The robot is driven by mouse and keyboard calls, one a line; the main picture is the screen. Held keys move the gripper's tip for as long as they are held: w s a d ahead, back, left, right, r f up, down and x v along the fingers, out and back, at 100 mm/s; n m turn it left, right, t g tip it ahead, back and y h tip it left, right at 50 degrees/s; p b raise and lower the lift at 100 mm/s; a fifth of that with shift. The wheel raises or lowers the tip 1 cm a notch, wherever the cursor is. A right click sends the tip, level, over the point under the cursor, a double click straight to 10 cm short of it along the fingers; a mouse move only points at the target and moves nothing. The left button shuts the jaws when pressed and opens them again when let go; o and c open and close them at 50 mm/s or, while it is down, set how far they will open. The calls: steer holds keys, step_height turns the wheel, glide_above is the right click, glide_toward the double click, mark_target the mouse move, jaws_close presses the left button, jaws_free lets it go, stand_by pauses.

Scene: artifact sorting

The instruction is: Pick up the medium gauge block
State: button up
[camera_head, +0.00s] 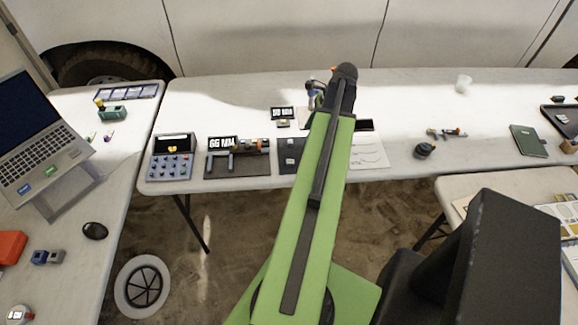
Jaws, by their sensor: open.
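My green arm reaches up the middle of the head view. Small pale blocks (290,142) lie on a dark mat (289,168) left of my arm, below and to the left of the gripper. Another small block (283,124) lies in front of a dark number sign (282,112). I cannot tell which is the medium gauge block.
A "66 MM" display (223,143) stands on a dark tray (237,168). A button box (172,158) is left of it. A blue-grey device (315,94) stands close left of my arm's end. White paper (368,154) lies right of the arm. Open tabletop (415,100) lies further right.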

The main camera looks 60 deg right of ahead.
steer(key=b, duration=1.1)
glide_above(291, 161)
steer(key=s+d, duration=0.1)
steer(key=s, duration=0.1)
step_height(291, 161, down, 11)
steer(key=shift+f, duration=0.15)
steer(key=b+x, duration=0.4)
steer(key=x, duration=0.1)
steer(key=shift+f+b, duration=0.2)
steer(key=shift+b, duration=0.1)
steer(key=shift+r, duration=0.2)
jaws_close()
